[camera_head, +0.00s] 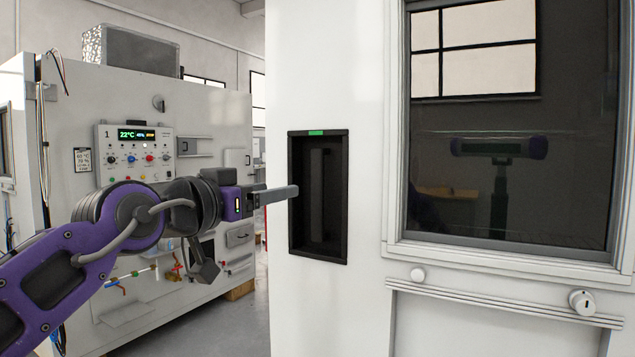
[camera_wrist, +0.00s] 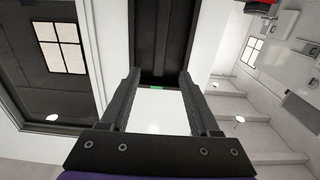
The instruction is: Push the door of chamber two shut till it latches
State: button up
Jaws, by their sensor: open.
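A large white door (camera_head: 360,150) with a dark window (camera_head: 510,150) fills the right of the head view; it carries no number that I can see. A tall black handle recess (camera_head: 318,230) with a small green mark (camera_head: 316,133) on its top edge is set into it. My gripper (camera_head: 293,192) is in front of the recess's left edge. In the wrist view my gripper (camera_wrist: 160,76) is open and empty, its fingers either side of the green mark (camera_wrist: 157,88) and the recess (camera_wrist: 160,40). Contact with the door, and whether it is latched, I cannot tell.
Chamber one's white cabinet (camera_head: 215,120), with a control panel (camera_head: 137,150) marked 1, stands at the left behind my arm. A ledge (camera_head: 500,302) with round knobs (camera_head: 582,302) lies under the window. Grey floor (camera_head: 225,330) shows between cabinet and door.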

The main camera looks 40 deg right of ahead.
aim_at(315, 183)
jog(key=x, duration=1.5)
jog(key=shift+w+d, duration=0.1)
jog(key=shift+w, duration=0.05)
grip_shut()
jog(key=shift+f, duration=0.1)
dwell(0.7)
